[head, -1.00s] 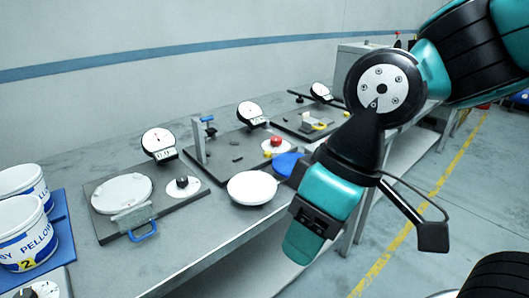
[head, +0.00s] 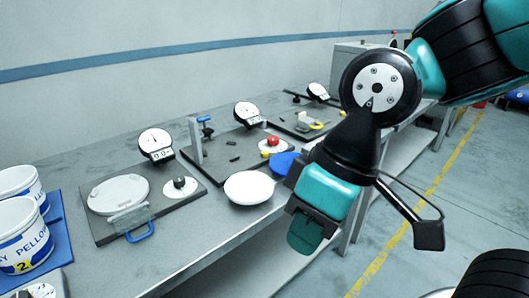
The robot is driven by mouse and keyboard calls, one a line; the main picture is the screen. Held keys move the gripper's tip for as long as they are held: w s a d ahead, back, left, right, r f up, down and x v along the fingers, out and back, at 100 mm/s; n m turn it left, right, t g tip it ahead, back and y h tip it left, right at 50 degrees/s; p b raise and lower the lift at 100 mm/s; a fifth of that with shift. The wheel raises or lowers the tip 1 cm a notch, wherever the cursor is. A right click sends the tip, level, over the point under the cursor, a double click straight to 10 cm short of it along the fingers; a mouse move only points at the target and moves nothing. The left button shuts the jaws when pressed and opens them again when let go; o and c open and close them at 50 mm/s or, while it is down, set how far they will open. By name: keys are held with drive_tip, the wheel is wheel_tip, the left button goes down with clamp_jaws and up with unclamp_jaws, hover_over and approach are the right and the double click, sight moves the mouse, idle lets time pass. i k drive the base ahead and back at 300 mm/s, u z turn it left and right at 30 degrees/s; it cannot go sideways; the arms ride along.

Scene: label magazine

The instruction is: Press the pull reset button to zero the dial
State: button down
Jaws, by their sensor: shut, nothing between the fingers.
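Several dial gauges stand along the grey bench. The near dial (head: 155,143) is on the left plate, with a black knob-like button (head: 180,183) on a white round base. The middle dial (head: 248,114) stands behind a red button (head: 272,141) on a pale base. A third dial (head: 318,91) is farther back. I cannot tell which button is the pull reset; labels and readings are too small. My gripper (head: 304,236) hangs in front of the bench edge, right of the white round pan, apart from every button. It is shut and empty.
White tubs (head: 22,232) stand on a blue mat at the left. A white round pan (head: 249,187) and a blue disc (head: 287,164) lie near the front edge. A post with a blue handle (head: 206,132) rises from the middle plate.

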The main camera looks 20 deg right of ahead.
sight(264, 153)
drive_tip(key=z, duration=0.15)
drive_tip(key=k, duration=0.4)
drive_tip(key=z, duration=0.6)
drive_tip(key=k, duration=0.95)
drive_tip(key=u, duration=0.05)
drive_tip(key=i, duration=0.45)
drive_tip(key=u, duration=1)
drive_tip(key=i, duration=1.3)
drive_tip(key=z, duration=0.95)
drive_tip(key=i, duration=0.45)
drive_tip(key=z, duration=0.4)
